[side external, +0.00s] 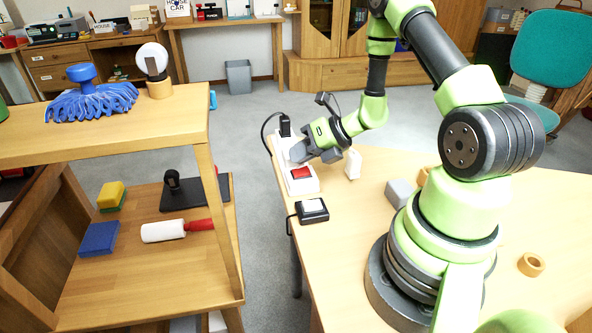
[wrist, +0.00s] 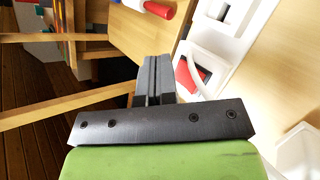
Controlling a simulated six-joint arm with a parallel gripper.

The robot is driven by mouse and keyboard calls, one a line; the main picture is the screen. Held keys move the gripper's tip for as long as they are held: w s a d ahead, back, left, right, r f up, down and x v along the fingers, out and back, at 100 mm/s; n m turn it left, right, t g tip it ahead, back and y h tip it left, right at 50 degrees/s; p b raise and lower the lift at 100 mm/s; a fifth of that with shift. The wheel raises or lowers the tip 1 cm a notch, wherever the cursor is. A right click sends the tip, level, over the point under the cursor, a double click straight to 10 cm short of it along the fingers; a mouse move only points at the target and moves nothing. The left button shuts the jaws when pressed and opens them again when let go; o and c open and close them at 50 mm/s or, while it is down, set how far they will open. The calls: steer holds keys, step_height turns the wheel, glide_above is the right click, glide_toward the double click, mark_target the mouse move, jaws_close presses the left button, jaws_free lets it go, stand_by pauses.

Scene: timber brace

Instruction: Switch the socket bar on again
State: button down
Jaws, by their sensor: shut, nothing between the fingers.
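The white socket bar (side external: 305,183) lies along the left edge of the wooden table, with a red switch (side external: 300,172) near its front end. A black plug (side external: 285,125) with a cable stands at its far end. My gripper (side external: 296,156) is shut and empty, its tips close to the bar just beyond the switch. I cannot tell whether they touch it. In the wrist view the shut fingers (wrist: 153,75) are beside the bar (wrist: 222,50), and the red switch (wrist: 187,80) is partly hidden behind a pale curved strip. Whether the switch is lit is unclear.
A black device with a pale top (side external: 312,211) sits in front of the bar. A white block (side external: 353,164) and a grey block (side external: 398,193) stand to the right. A wooden shelf (side external: 150,255) with a blue brush (side external: 92,100) and a roller is left, across a gap.

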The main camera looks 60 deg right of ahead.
mark_target(302, 170)
steer(key=shift+s+d+r, duration=0.15)
steer(key=shift+r, duration=1.1)
steer(key=shift+s+d+r, duration=0.1)
steer(key=shift+r, duration=1.1)
steer(key=shift+a+r, duration=0.2)
steer(key=s+a+r+n+g+y, duration=0.1)
steer(key=s+a+r+n+g, duration=0.1)
steer(key=a+r+n, duration=0.65)
steer(key=s+a+r+n+g+y, duration=0.1)
steer(key=s+a+r+n+g, duration=0.3)
steer(key=n, duration=0.8)
steer(key=s+a+r+n+t+h, duration=0.2)
steer(key=s+r+n, duration=0.5)
steer(key=n, duration=0.9)
steer(key=shift+s+a+n+t+h, duration=0.15)
steer(key=shift+s+n+t+h, duration=0.2)
steer(key=shift+s+t+h, duration=0.55)
